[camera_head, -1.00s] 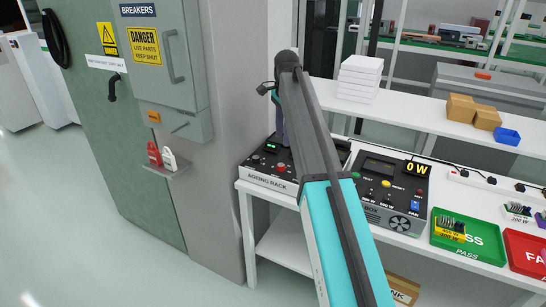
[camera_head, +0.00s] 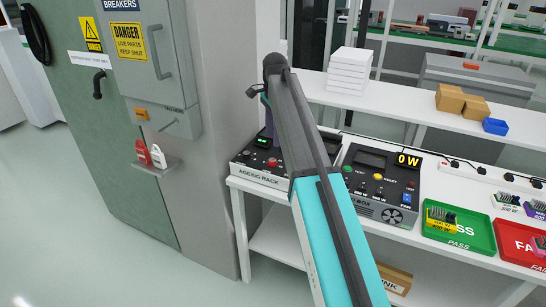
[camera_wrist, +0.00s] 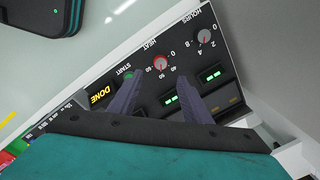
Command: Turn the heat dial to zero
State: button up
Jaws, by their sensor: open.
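In the head view the ageing rack (camera_head: 260,177) stands at the table's left end, partly hidden behind my arm.
The hours dial (camera_wrist: 204,37) sits beside the heat dial, the green start button (camera_wrist: 128,75) and yellow DONE display (camera_wrist: 102,95) on its other side. A black box (camera_head: 378,208) reading 0 W stands right of the rack. A breaker cabinet (camera_head: 150,85) is left.

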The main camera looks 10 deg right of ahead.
aim_at(273, 160)
jog(key=f, duration=0.3)
jog(key=f+p, duration=0.1)
jog(key=f, duration=0.6)
jog(key=shift+w+f, duration=0.25)
jog(key=shift+f, duration=0.05)
jog(key=c, duration=1)
jog(key=shift+d, duration=0.25)
jog(key=shift+c, duration=0.2)
jog(key=shift+a, duration=0.2)
